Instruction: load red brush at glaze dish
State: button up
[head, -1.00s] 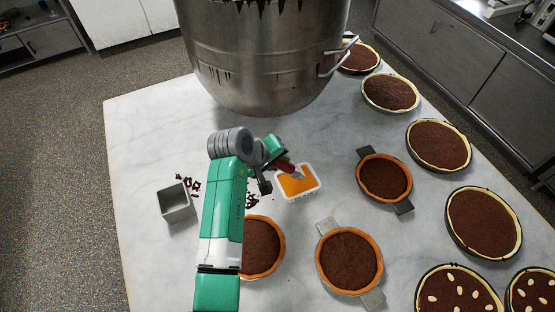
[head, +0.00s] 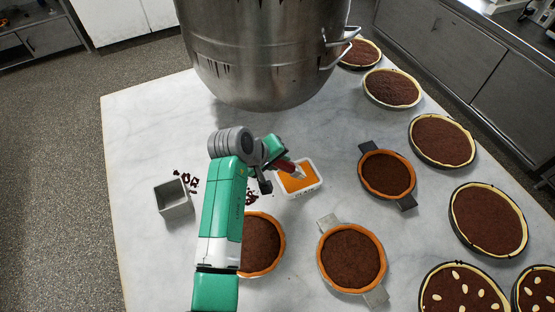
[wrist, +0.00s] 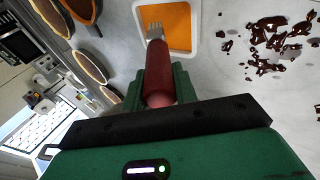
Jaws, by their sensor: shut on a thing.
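A red brush (wrist: 158,80) with pale bristles is held in my gripper (wrist: 150,92), which is shut on its handle. In the head view the brush (head: 286,166) points to the right from my gripper (head: 276,160). The glaze dish is a white rectangular tub (head: 320,183) filled with orange glaze. It also shows in the wrist view (wrist: 198,25). My arm hides part of the table left of the dish.
Dark chocolate shavings (wrist: 272,38) lie beside the dish. A square metal tin (head: 175,203) stands at the left. Three tarts in orange crusts (head: 388,174) are close by, and larger tarts (head: 441,140) line the right side. A big steel pot (head: 262,55) stands behind.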

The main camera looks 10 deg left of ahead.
jog(key=shift+f, duration=0.65)
dwell(1.6)
notch_tip(320, 180, up, 7)
jog(key=p, duration=0.7)
jog(key=shift+r, duration=0.15)
dwell(0.5)
jog(key=s+d+f+m+g+h, duration=0.1)
jog(key=s+d+f+m+g, duration=0.1)
jog(key=s+d+m, duration=0.3)
jog(key=s+d+f+m+g+h, duration=0.1)
jog(key=s+m+g, duration=0.15)
jog(key=s, duration=0.45)
jog(key=s+r+p, duration=0.8)
jog(key=r+p, duration=0.2)
jog(key=p, duration=0.4)
jog(key=shift+s, duration=0.25)
